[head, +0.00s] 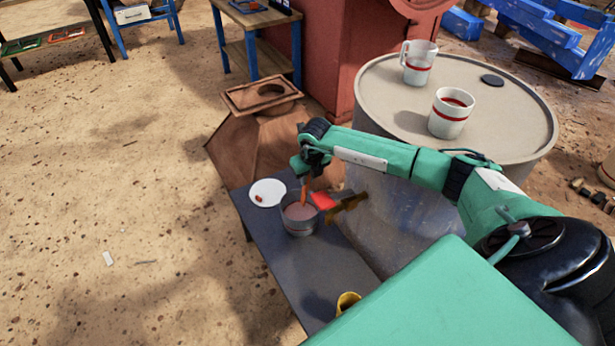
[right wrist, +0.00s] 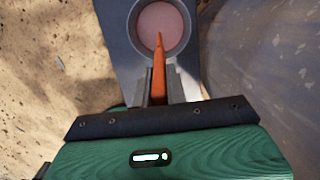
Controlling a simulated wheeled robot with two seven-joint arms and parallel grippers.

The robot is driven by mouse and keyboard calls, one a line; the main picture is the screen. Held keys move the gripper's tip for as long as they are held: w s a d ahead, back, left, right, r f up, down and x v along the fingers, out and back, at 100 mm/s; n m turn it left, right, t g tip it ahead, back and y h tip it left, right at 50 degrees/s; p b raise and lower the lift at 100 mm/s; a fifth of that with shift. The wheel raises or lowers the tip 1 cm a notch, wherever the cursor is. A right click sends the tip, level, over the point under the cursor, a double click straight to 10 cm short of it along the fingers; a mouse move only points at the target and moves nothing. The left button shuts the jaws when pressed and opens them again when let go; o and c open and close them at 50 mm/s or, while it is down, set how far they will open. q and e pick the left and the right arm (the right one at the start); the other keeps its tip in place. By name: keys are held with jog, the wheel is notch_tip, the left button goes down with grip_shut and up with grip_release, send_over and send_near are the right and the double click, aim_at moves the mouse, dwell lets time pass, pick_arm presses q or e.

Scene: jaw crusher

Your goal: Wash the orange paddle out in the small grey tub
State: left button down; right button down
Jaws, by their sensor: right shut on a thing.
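The small grey tub (head: 300,221) stands on a narrow dark bench and holds pinkish liquid. It also shows at the top of the right wrist view (right wrist: 135,38). My right gripper (head: 305,172) is above the tub's far side, shut on the orange paddle (head: 304,190). In the right wrist view the paddle (right wrist: 158,72) sticks out from between the jaws (right wrist: 158,90), its narrow end overlapping the tub's opening. I cannot tell whether its tip touches the liquid. My left gripper is not in view.
A white plate (head: 267,193) with a small red bit lies left of the tub. A red piece (head: 323,201) is right of it. A yellow cup (head: 347,301) stands on the near bench (head: 290,265). Two white mugs (head: 418,62) (head: 451,112) stand on a drum (head: 520,120).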

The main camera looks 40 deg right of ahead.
jog(key=shift+r, duration=0.1)
dwell(0.3)
jog(key=shift+r+p, duration=1.65)
jog(key=shift+r, duration=0.75)
